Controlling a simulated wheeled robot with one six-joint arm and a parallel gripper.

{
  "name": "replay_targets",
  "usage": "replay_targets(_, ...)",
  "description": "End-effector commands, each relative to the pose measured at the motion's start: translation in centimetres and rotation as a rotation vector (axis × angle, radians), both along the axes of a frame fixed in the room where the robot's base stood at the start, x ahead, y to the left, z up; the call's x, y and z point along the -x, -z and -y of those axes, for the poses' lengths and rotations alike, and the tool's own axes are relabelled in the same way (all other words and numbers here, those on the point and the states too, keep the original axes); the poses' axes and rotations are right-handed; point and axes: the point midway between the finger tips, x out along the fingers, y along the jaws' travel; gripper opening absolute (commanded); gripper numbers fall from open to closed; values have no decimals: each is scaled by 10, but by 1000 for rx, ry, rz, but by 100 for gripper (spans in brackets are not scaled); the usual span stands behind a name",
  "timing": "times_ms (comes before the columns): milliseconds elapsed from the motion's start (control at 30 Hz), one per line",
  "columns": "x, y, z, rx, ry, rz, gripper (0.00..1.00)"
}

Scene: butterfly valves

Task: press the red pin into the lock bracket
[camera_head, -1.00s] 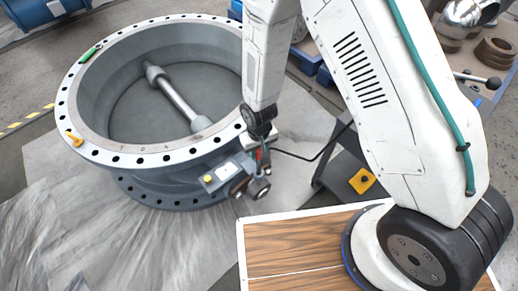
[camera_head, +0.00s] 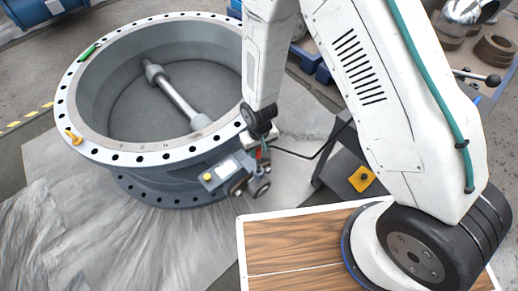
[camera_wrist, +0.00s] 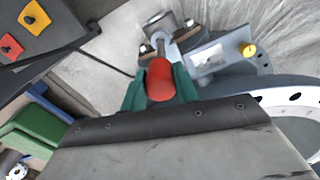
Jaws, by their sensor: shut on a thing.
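The red pin (camera_wrist: 160,80) is between the green fingers of my gripper (camera_wrist: 160,88) in the wrist view. Its grey shank points away from the gripper toward the lock bracket (camera_wrist: 158,38), a metal fitting beside the valve body. I cannot tell whether the shank's tip is inside the bracket or just in front of it. In the head view, a small red part of the pin (camera_head: 258,154) shows below my wrist, next to the bracket area on the valve's right side. The gripper's fingers are mostly hidden there.
The large grey butterfly valve (camera_head: 113,159) lies on a grey sheet (camera_head: 60,235). A box with a yellow knob (camera_head: 207,177) is on its side. A dark stand with a yellow plate (camera_head: 362,180) is to the right. A wooden-topped surface (camera_head: 290,250) is in front.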

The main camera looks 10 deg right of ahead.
Motion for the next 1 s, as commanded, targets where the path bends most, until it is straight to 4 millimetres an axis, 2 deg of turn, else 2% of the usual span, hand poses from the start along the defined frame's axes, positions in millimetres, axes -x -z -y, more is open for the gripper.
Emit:
replay_targets(367,0,1,0,0,0,0,7)
replay_targets(1000,0,14,0,0,0,0,7)
